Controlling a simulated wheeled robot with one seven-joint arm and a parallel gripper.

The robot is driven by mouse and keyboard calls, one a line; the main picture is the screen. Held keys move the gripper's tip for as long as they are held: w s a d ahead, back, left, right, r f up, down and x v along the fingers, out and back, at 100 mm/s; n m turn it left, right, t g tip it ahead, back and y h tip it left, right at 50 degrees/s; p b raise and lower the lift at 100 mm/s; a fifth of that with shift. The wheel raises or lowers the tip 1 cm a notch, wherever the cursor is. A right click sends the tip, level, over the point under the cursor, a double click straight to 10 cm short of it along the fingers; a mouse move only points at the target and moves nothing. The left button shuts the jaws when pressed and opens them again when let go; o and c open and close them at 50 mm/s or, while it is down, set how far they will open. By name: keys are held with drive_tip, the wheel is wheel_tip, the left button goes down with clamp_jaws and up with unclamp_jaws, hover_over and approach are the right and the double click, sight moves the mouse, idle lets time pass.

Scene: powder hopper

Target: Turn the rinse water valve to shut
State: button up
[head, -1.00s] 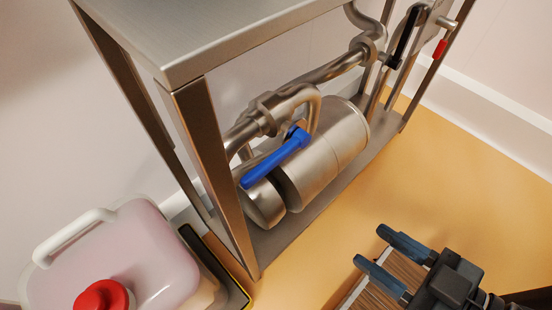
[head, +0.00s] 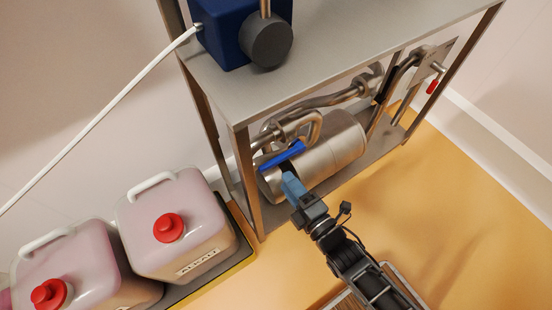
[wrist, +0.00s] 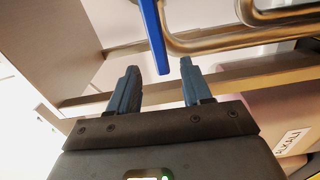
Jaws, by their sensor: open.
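A blue lever handle (head: 283,155) sits on the steel pipework under the metal stand and slants from upper right to lower left. No label on it is readable. My gripper (head: 287,176) is open, just below and in front of this lever. In the wrist view the gripper (wrist: 160,66) has both fingers apart, and the free end of the blue lever (wrist: 153,36) shows between the fingertips. No finger is closed on it, and I cannot tell how far it reaches in depth. The lever's pivot is out of the wrist view.
A steel cylinder (head: 335,145) lies behind the lever, between the stand's legs. A red-tipped handle (head: 432,87) is at the right. Two pinkish canisters with red caps (head: 182,222) stand at the left. A blue motor box (head: 226,32) is on the stand's top. Yellow floor at right is clear.

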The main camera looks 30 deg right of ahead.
sight(275, 166)
drive_tip(key=shift+w+r, duration=0.1)
drive_tip(key=shift+w, duration=0.5)
drive_tip(key=w, duration=0.7)
clamp_jaws()
